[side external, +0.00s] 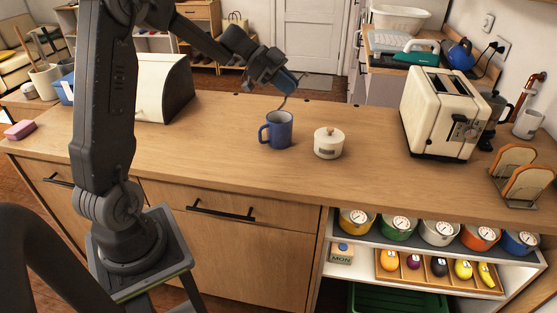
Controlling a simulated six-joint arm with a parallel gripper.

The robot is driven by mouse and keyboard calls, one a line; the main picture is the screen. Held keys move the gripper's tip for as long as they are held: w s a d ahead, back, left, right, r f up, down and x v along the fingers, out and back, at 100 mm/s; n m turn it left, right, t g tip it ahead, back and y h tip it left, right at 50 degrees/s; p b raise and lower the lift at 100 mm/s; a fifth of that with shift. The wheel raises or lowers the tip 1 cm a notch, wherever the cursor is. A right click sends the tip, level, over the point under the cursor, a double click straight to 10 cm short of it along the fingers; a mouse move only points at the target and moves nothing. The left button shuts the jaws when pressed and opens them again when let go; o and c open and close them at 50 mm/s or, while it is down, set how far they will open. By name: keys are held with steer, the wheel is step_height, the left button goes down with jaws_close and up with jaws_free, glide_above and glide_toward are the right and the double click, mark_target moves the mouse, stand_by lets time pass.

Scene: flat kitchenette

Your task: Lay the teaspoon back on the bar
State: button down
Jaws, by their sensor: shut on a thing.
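My gripper (289,88) is above the wooden bar (215,150), just over and slightly right of a blue mug (280,131). It is shut on the teaspoon (283,102), a thin grey piece that slants down from the jaws towards the mug's rim. The mug stands upright on the bar with its handle to the left. I cannot tell whether the spoon's lower end is inside the mug or just behind its rim. The upper part of the spoon is hidden by the jaws.
A white lidded sugar pot (328,145) stands right of the mug. A cream toaster (441,115) and a toast rack (519,178) are farther right. A bread bin (165,90) and a pink sponge (20,130) are at the left. The bar left of the mug is clear.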

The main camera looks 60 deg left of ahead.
steer(key=s+a+f+m+g+y, duration=0.1)
steer(key=s+f+m+g+y, duration=0.2)
steer(key=s+f+m+y, duration=0.25)
steer(key=s+a+f+m+g+y, duration=0.1)
steer(key=s+f+m+g+y, duration=0.2)
steer(key=s+m, duration=0.45)
steer(key=n, duration=0.2)
glide_above(278, 175)
steer(key=shift+y, duration=0.45)
step_height(278, 175, down, 6)
steer(key=shift+r, duration=0.25)
steer(key=shift+f, duration=2)
steer(key=c, duration=1.7)
jaws_free()
steer(key=shift+f, duration=0.15)
steer(key=o, duration=0.5)
steer(key=shift+c, duration=0.2)
